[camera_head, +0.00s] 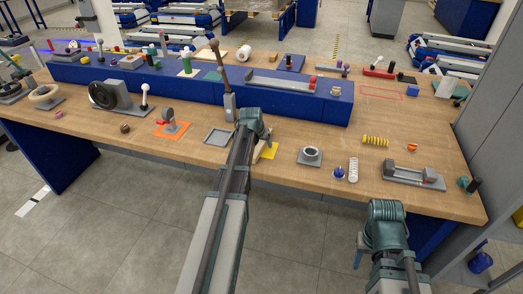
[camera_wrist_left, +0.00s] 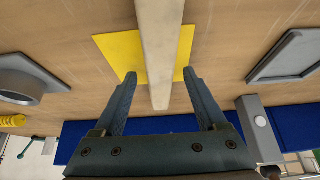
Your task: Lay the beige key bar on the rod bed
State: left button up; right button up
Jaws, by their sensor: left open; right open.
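The beige key bar (camera_wrist_left: 160,45) runs lengthwise between the open fingers of my left gripper (camera_wrist_left: 160,78) in the left wrist view, with a gap on each side. A yellow square (camera_wrist_left: 118,52) lies beneath it. In the head view my left gripper (camera_head: 260,138) is over the table's front part and hides much of the bar (camera_head: 258,153). A grey fixture with raised end blocks (camera_head: 412,176) stands at the front right; a long grey tray-like fixture (camera_head: 280,83) lies on the blue riser. I cannot tell which is the rod bed. My right gripper (camera_head: 386,228) is off the table's front edge.
A grey ring block (camera_head: 310,156), white bottle-like item (camera_head: 353,170) and yellow spring (camera_head: 375,141) stand right of the bar. A square grey tray (camera_head: 218,137) lies to its left. The blue riser (camera_head: 325,107) crosses behind; a tall brown-handled post (camera_head: 229,105) stands close to the left gripper.

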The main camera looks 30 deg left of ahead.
aim_at(261, 144)
pick_arm(q)
grip_shut()
dwell(0.4)
jog(key=shift+r, duration=0.2)
jog(key=shift+r+p, duration=0.65)
jog(key=shift+p, duration=0.25)
jog(key=r+p, duration=0.2)
jog(key=shift+s+d+r+p, duration=0.15)
jog(key=shift+s+r+p, duration=0.05)
jog(key=shift+r+p, duration=0.1)
jog(key=s+d, duration=1.1)
jog(key=shift+r+p, duration=0.4)
jog(key=shift+w, duration=0.15)
